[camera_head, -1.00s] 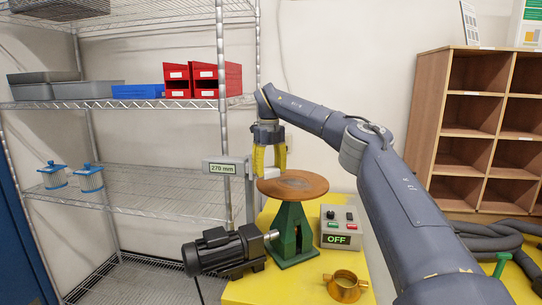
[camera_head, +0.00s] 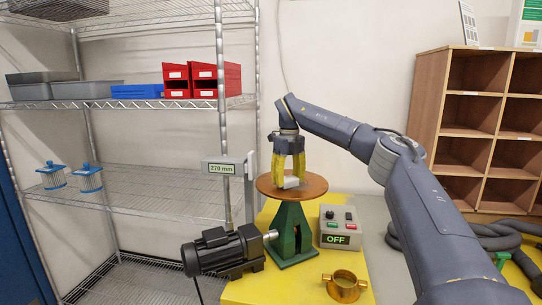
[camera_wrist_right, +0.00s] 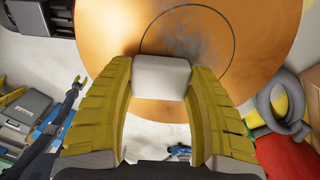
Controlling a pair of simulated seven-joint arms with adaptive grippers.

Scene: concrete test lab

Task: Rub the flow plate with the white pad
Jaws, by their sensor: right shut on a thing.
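The flow plate (camera_head: 315,188) is a round copper-brown disc lying flat on a green stand. In the right wrist view the plate (camera_wrist_right: 112,45) shows a thin dark circle with a grey smudge inside. My right gripper (camera_head: 291,176) has yellow fingers pointing down and is shut on the white pad (camera_head: 291,183). In the right wrist view the pad (camera_wrist_right: 162,76) sits between the fingertips, over the lower edge of the dark circle. It is low over the plate; I cannot tell whether it touches.
A grey gauge reading 270 mm (camera_head: 222,168) stands left of the plate. A dark motor (camera_head: 222,252) is at the stand's left. A control box showing OFF (camera_head: 340,228) and a brass ring (camera_head: 344,286) are on the yellow table (camera_head: 300,285). Wire shelving fills the left.

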